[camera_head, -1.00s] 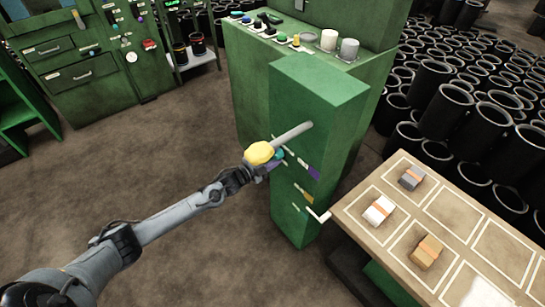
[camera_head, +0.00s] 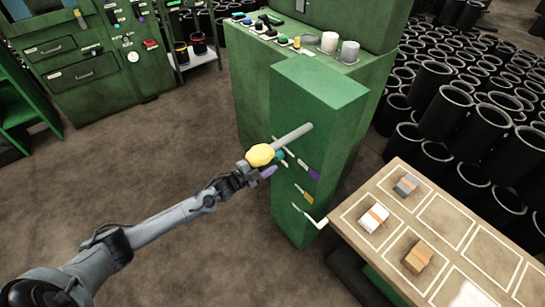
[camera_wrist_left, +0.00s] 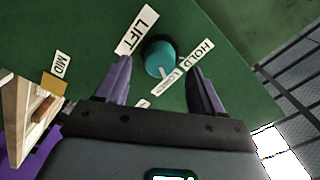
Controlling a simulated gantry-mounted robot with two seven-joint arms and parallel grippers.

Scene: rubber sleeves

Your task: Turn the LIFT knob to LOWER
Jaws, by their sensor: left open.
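The teal LIFT knob (camera_wrist_left: 160,58) is on the green panel, with a LIFT label (camera_wrist_left: 143,30) to its upper left and a HOLD label (camera_wrist_left: 193,65) to its right. A smaller label (camera_wrist_left: 168,82), partly readable, lies just below it. A pale mark shows at the knob's lower edge, toward that small label. My left gripper (camera_wrist_left: 160,68) is open, its two purple fingers on either side of the knob; I cannot tell whether they touch it. In the head view the knob (camera_head: 279,155) shows partly, beside my left gripper (camera_head: 270,165). My right gripper is not in view.
A grey lever (camera_head: 294,134) with a yellow ball end (camera_head: 260,155) sticks out just above my left gripper. A white-tipped handle (camera_head: 321,222) is lower on the panel. A table (camera_head: 350,228) with several blocks stands to the right. Open floor lies left.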

